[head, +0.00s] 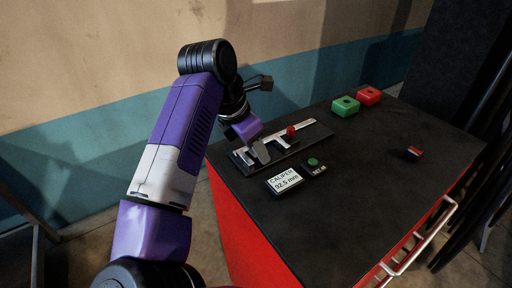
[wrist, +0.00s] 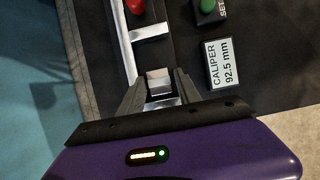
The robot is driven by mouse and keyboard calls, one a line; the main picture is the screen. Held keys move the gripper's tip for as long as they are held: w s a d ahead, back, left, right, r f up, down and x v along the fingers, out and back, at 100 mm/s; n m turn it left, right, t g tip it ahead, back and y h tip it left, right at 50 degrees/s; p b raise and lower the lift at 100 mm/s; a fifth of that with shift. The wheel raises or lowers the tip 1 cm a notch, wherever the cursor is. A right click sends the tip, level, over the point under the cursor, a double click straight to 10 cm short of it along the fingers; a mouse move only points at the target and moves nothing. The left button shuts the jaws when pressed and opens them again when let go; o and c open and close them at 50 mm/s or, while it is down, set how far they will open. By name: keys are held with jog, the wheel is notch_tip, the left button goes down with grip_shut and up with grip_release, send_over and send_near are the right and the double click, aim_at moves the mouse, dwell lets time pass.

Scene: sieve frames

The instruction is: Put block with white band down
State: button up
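My gripper (wrist: 160,80) is low over the caliper (wrist: 150,32) on its dark board. In the wrist view its two grey fingers stand close on both sides of a small pale grey-white block (wrist: 159,77) and appear shut on it. I cannot make out a separate white band on this block. A bright metal piece shows just below it between the fingers. In the head view my gripper (head: 259,153) hides most of the block. The caliper (head: 309,127) has a red knob (head: 291,131) on its slide. The display (head: 285,183) reads CALIPER 92.5 mm.
A green button (head: 313,162) on a small dark box stands beside the display. A green block (head: 345,106) and a red block (head: 369,96) stand at the back of the black cart top (head: 375,195). A small red-and-dark piece (head: 415,152) lies at the right. The middle is clear.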

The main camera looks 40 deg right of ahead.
jog(key=shift+w+a+r, duration=0.15)
jog(key=shift+w+r, duration=0.05)
jog(key=shift+r, duration=0.25)
jog(key=s+b+v, duration=0.1)
jog(key=b+v, duration=0.2)
jog(key=v, duration=0.8)
jog(key=shift+w+r, duration=0.15)
jog(key=shift+w, duration=0.2)
